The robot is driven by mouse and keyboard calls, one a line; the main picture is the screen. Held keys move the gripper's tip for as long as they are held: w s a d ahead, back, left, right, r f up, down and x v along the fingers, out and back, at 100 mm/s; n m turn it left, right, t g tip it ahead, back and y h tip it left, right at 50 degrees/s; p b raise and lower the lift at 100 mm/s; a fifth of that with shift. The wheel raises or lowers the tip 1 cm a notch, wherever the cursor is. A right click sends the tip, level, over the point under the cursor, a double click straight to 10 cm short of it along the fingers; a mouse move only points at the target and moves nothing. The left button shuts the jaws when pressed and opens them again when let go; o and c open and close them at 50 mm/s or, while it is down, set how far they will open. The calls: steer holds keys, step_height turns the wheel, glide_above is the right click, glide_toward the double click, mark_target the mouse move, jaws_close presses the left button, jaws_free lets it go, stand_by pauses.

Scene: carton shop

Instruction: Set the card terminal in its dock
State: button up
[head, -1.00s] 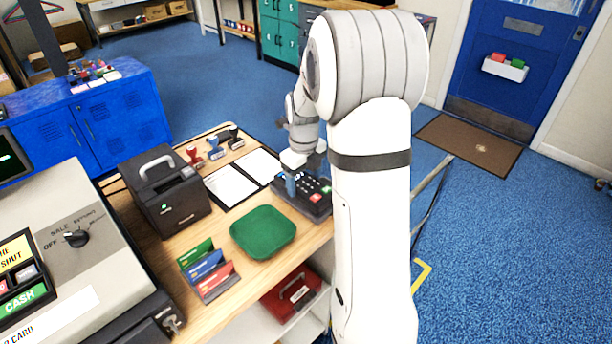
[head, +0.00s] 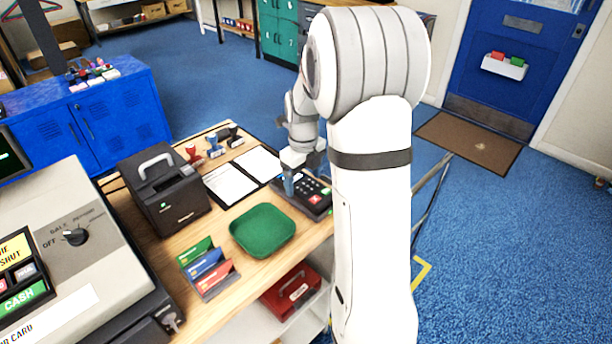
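The dark card terminal (head: 314,194), with a keypad and a red patch, is at the right edge of the wooden counter. My gripper (head: 289,185) is at its left end, pointing down, partly hidden by my arm. A blue fingertip shows against the terminal's near-left side. I cannot tell whether the fingers are open or shut, or whether they grip the terminal. The dock cannot be told apart from the terminal; anything beneath or behind it is hidden by the terminal and my arm.
A green tray (head: 262,231) lies just in front of the terminal. A black clipboard with white sheets (head: 231,183) lies to its left. A black printer (head: 165,190), card holder (head: 208,268) and stamps (head: 214,147) stand farther left. A red cash box (head: 291,292) sits on the shelf below.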

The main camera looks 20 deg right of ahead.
steer(key=o, duration=0.3)
steer(key=shift+o, duration=0.2)
step_height(320, 180, up, 8)
steer(key=shift+f, duration=0.25)
steer(key=shift+r, duration=0.15)
stand_by(0.4)
